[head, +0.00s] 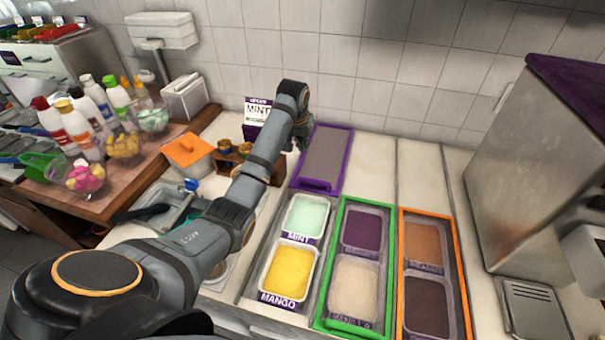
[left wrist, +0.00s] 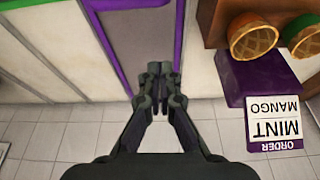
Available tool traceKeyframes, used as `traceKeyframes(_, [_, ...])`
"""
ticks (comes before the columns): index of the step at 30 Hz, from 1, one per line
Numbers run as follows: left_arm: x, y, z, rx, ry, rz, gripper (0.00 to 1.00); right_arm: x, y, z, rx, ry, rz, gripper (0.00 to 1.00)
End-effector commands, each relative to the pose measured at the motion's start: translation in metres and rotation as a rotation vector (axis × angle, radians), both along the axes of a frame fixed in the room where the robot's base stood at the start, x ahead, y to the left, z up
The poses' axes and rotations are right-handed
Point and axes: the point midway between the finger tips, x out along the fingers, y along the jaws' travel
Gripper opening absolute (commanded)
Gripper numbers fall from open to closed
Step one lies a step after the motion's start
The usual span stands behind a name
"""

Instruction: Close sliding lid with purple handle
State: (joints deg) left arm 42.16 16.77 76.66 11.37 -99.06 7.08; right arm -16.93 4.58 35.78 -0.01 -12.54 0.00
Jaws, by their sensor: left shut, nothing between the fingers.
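The sliding lid (head: 324,157) has a grey panel in a purple frame. It lies at the back of the counter, against the wall side, with its purple handle (head: 317,186) at the near end. The mint tub (head: 306,217) and mango tub (head: 289,270) in front of it are uncovered. My left gripper (head: 301,140) is by the far left part of the lid, partly hidden by my own arm. In the left wrist view the left gripper (left wrist: 160,71) is shut and empty over the far end of the lid (left wrist: 140,30). I cannot tell whether it touches it. My right gripper is not in view.
A wooden cone holder (head: 240,163) and a mint-mango sign (head: 257,113) stand left of the lid. Green-framed (head: 321,310) and orange-framed (head: 402,270) tub wells are open to the right. A steel machine (head: 535,150) stands at the right. The tiled wall is close behind.

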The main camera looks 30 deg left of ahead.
Motion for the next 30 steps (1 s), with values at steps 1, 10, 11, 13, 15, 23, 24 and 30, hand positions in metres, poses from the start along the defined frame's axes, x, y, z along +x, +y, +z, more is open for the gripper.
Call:
traceKeyframes(1, [0.0,0.0,0.0,0.0,0.0,0.0,0.0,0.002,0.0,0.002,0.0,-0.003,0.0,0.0])
traceKeyframes(10, [0.015,0.003,-0.04,-0.003,0.004,0.0,0.0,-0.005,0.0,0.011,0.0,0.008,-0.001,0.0])
traceKeyframes(11, [0.016,0.003,-0.046,-0.003,0.004,0.0,0.0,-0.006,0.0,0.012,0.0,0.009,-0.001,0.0])
traceKeyframes(13, [0.022,0.004,-0.058,-0.002,0.004,0.001,0.0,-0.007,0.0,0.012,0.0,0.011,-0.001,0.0])
traceKeyframes(15, [0.025,0.005,-0.071,-0.001,0.004,0.0,0.0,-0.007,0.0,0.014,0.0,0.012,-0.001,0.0])
traceKeyframes(23, [0.017,0.004,-0.094,0.002,0.002,-0.001,0.0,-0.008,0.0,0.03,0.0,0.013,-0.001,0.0])
traceKeyframes(24, [0.013,0.003,-0.095,0.001,0.001,-0.002,0.0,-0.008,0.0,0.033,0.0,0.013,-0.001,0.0])
traceKeyframes(30, [-0.002,0.0,-0.101,0.0,0.0,0.0,0.0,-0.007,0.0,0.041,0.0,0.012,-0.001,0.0])
